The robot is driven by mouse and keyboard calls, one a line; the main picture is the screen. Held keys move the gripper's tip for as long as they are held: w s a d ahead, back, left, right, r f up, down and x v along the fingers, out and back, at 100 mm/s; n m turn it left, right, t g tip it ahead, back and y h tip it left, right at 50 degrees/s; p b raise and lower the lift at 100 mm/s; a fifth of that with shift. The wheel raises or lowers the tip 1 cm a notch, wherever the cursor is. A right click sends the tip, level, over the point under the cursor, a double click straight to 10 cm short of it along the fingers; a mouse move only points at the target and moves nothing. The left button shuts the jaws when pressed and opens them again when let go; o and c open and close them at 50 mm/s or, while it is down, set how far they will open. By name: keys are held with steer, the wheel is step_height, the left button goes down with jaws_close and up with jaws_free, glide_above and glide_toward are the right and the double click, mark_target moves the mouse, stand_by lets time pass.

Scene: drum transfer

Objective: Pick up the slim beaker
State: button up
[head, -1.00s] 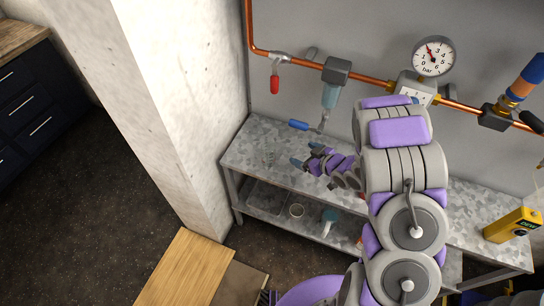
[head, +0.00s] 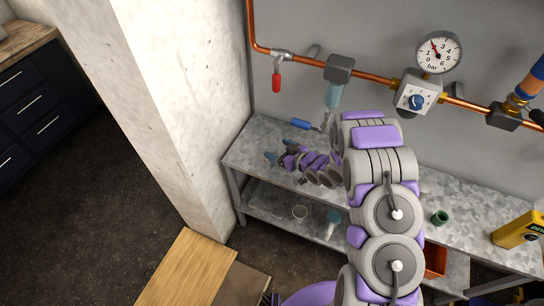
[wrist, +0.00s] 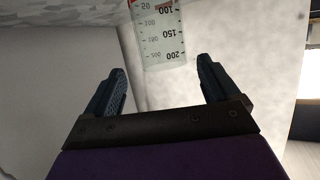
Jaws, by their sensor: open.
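The slim beaker (wrist: 162,38) is clear, with dark graduation marks and a bit of red. It shows upside down at the top of the wrist view, partly cut off by the frame edge. My gripper (wrist: 162,72) is open and empty, with one blue finger on each side of the beaker's line. The beaker's near end lies about level with the fingertips, and I see no contact. In the head view my gripper (head: 276,154) is low over the left end of the grey metal bench (head: 240,154). I cannot clearly make out the beaker there.
A concrete pillar (head: 175,100) stands left of the bench. Copper pipework with a red-handled valve (head: 276,83) and a gauge (head: 438,53) runs behind. A green cup (head: 440,217) and yellow device (head: 517,230) stand on the right.

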mark_target(266, 144)
steer(key=x, duration=0.2)
steer(key=b+x, duration=0.1)
steer(key=x, duration=0.2)
steer(key=shift+s+a+f+b, duration=0.15)
steer(key=shift+a+b, duration=0.15)
steer(key=shift+a, duration=0.25)
steer(key=shift+w+a+f, duration=0.1)
steer(key=shift+w+a, duration=0.05)
steer(key=shift+w, duration=0.3)
steer(key=shift+a, duration=0.1)
steer(key=c, duration=0.8)
steer(key=shift+c, duration=1.2)
